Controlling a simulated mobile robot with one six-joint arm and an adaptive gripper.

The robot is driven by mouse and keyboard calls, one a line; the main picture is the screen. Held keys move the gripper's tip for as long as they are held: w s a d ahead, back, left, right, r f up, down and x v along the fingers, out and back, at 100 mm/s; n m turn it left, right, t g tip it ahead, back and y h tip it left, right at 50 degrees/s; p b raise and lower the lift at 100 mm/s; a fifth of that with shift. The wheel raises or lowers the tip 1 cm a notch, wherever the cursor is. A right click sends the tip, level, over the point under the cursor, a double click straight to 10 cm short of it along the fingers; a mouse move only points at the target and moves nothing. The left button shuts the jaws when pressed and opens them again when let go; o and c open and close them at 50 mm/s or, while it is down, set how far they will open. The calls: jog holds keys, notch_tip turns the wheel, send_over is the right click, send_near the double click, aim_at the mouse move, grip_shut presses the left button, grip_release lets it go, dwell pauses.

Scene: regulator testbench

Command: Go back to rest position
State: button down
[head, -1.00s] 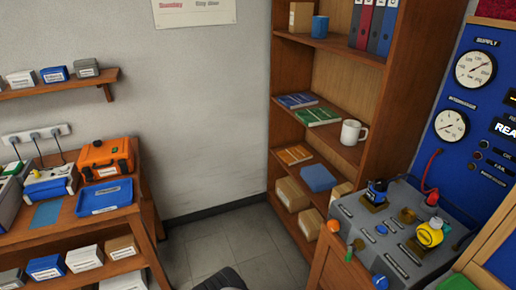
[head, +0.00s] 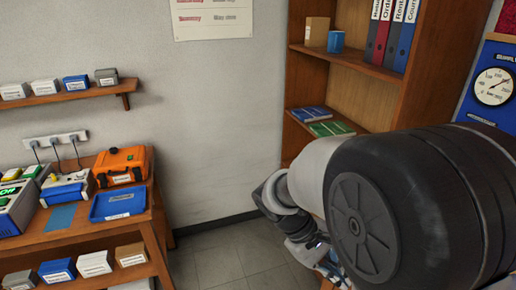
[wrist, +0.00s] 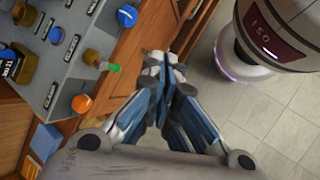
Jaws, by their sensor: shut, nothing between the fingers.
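My gripper (wrist: 165,62) shows in the wrist view with its fingers together and nothing between them. It hangs over the edge of the wooden bench, next to the grey test panel (wrist: 75,75), and does not visibly touch it. In the head view my arm covers the right side, and the gripper's fingers cannot be made out there.
The grey panel has a blue knob (wrist: 127,16), a green-tipped part (wrist: 112,67) and an orange knob (wrist: 82,103). A bookshelf (head: 362,66) stands behind my arm. A side table at left holds an orange case (head: 122,166) and a blue tray (head: 118,200). Floor (head: 225,262) between is clear.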

jog(key=s+a+r+m+t+y, duration=0.3)
jog(key=s+r+m+t+y, duration=0.3)
jog(key=s+r, duration=0.4)
jog(key=s+t, duration=0.1)
jog(key=s, duration=0.2)
jog(key=shift+s+a+r+m+y, duration=0.2)
jog(key=shift+s+m+y, duration=0.1)
jog(key=shift+m+y, duration=0.1)
jog(key=shift+d, duration=0.1)
